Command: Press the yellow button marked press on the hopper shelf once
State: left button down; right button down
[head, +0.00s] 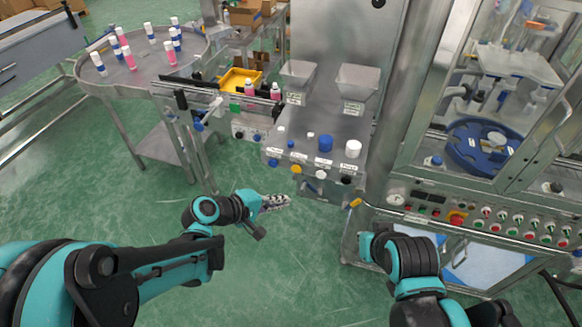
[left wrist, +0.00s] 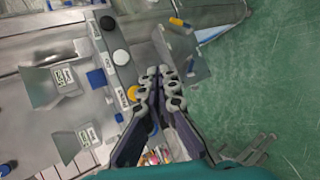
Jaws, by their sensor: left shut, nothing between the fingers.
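The yellow button (head: 296,169) sits on the front face of the hopper shelf (head: 300,155), between a blue button (head: 273,162) and a white button (head: 320,174). Its label is too small to read in the head view. My left gripper (head: 287,201) is shut and empty, in front of and below the button row, apart from it in the head view. In the left wrist view the shut fingertips (left wrist: 166,73) are just right of the yellow button (left wrist: 132,93); the finger partly overlaps its side. My right arm shows at the lower right, but its gripper is not visible.
A black button (head: 346,180) is at the right end of the row. Caps stand on the shelf below two hoppers (head: 357,82). A round table (head: 110,80) with bottles is at the left. A glazed machine (head: 490,130) with a control panel stands at the right.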

aim_at(297, 167)
pick_arm(q)
jog(key=w+d, duration=0.2)
jog(key=w, duration=0.6)
jog(key=shift+w+d, duration=0.25)
jog(key=shift+d, duration=0.15)
jog(key=shift+w, duration=0.15)
dwell(1.2)
jog(key=shift+w+d+b, duration=0.1)
jog(key=shift+w+b, duration=0.15)
jog(key=shift+b, duration=0.05)
